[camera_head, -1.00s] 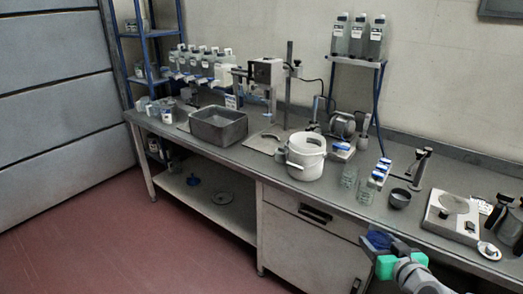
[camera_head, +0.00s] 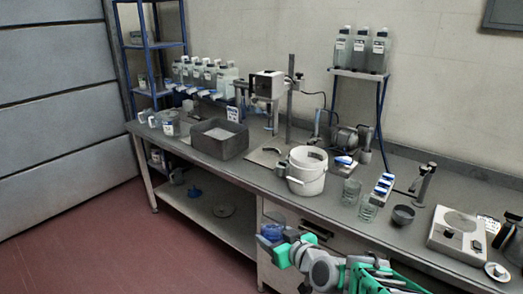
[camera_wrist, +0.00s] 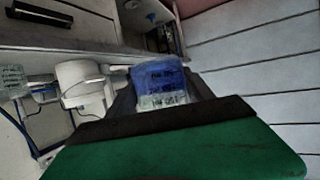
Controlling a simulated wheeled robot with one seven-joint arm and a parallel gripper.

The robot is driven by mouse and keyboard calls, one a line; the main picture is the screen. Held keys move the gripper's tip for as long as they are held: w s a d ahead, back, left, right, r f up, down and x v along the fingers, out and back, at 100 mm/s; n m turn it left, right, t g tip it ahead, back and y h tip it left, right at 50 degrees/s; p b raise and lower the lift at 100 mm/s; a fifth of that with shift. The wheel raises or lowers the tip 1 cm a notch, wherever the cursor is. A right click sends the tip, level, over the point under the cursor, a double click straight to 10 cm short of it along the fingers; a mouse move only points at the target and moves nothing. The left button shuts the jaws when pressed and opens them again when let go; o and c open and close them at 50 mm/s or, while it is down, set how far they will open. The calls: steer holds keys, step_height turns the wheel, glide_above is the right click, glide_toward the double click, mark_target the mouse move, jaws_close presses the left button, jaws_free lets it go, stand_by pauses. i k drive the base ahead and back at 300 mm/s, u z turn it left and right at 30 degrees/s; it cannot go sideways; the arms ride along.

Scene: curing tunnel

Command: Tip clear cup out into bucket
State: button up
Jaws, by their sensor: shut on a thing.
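My gripper (camera_head: 284,244) is shut on a clear cup (camera_head: 264,240) with blue stuff in it. It holds the cup in front of the bench, over the floor and below the bucket in the picture. In the wrist view the clear cup (camera_wrist: 162,100) shows between the dark fingers, with the blue against its wall. The white bucket (camera_head: 305,185) stands open on the bench, behind and to the right of the cup. In the wrist view the bucket (camera_wrist: 75,80) appears left of the cup. The bucket's inner bottom is hidden.
Two clear glasses (camera_head: 368,208) and a dark bowl (camera_head: 403,214) stand right of the bucket. A grey basin (camera_head: 219,143) and a stand-mounted machine (camera_head: 267,85) lie to its left. A scale (camera_head: 457,232) sits at the right. The bench front edge lies behind my gripper.

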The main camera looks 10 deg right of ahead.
mark_target(307, 171)
steer(key=u, duration=0.45)
steer(key=i, duration=1.25)
steer(key=z, duration=0.3)
